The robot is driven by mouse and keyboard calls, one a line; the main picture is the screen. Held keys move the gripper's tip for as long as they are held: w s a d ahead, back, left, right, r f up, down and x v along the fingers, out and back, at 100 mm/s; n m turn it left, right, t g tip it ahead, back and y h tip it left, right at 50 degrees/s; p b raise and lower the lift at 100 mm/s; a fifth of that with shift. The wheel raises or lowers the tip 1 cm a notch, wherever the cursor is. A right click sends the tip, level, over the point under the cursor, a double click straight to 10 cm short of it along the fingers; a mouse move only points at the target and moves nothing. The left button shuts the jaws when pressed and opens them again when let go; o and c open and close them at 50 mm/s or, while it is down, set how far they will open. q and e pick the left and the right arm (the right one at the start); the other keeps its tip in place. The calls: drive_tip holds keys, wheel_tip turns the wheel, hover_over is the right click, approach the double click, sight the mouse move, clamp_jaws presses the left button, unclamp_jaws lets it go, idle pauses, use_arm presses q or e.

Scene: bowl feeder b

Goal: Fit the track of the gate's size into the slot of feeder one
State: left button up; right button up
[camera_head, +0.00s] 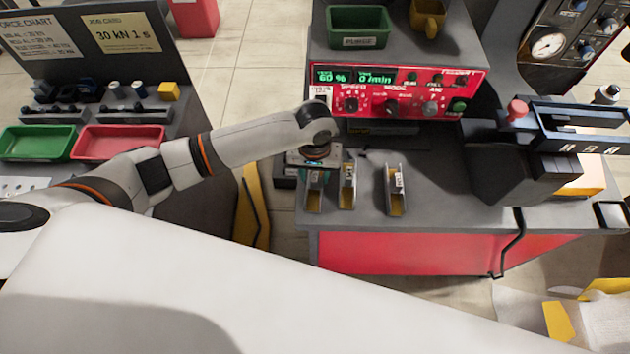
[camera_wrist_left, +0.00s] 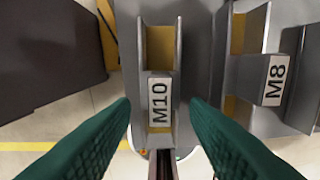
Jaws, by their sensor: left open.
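Three short grey channel tracks with yellow insides lie on the grey bench top in the head view. The left one (camera_head: 313,198) is partly under my left gripper (camera_head: 315,160); the middle one (camera_head: 348,190) and right one (camera_head: 395,192) stand clear. In the left wrist view, the track marked M10 (camera_wrist_left: 160,48) lies between my open green fingers (camera_wrist_left: 160,105), with nothing gripped. The track marked M8 (camera_wrist_left: 272,80) is to its right. A third track (camera_wrist_left: 308,60) is cut off at the edge. I cannot make out the slot or the gate's size. My right gripper is out of view.
A red control panel (camera_head: 400,92) with green displays stands behind the tracks. A green bin (camera_head: 358,27) and yellow cup sit above it. A dark rail unit (camera_head: 575,125) is at the right. Green and red trays (camera_head: 118,142) are on the left bench.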

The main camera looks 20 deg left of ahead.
use_arm(q)
drive_tip(key=shift+f, duration=1.1)
clamp_jaws()
drive_tip(key=shift+r, duration=0.15)
